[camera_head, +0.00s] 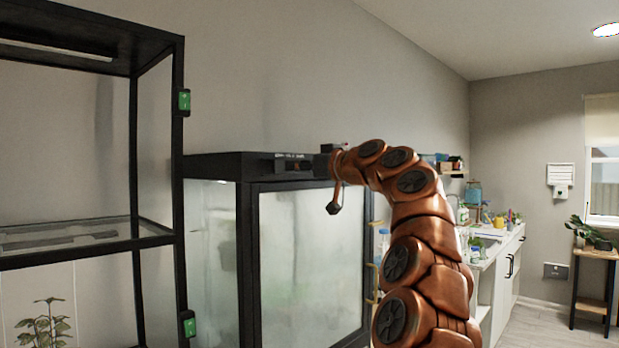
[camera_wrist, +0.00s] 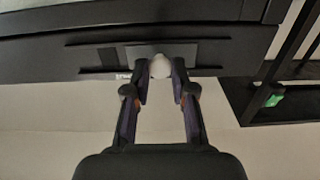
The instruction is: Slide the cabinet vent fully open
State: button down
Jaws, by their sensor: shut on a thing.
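The glass cabinet (camera_head: 300,250) has a dark top frame with the vent (camera_head: 290,165) along its front. In the wrist view the vent shows as a grey slider plate (camera_wrist: 140,52) between two dark rails, with a pale round knob (camera_wrist: 160,67).
A black shelf rack (camera_head: 178,120) with green tags stands left of the cabinet and also shows in the wrist view (camera_wrist: 250,110). A white counter (camera_head: 495,250) with bottles and plants is behind my arm. A small plant stand (camera_head: 595,255) is far right.

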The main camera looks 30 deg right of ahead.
jog(key=shift+s+a+b, duration=0.25)
jog(key=shift+a+b, duration=0.3)
jog(key=shift+a, duration=0.75)
jog(key=c, duration=1)
grip_release()
jog(key=shift+a, duration=0.1)
jog(key=shift+s, duration=0.1)
jog(key=shift+s+d, duration=0.2)
jog(key=shift+s, duration=0.2)
jog(key=v, duration=1.1)
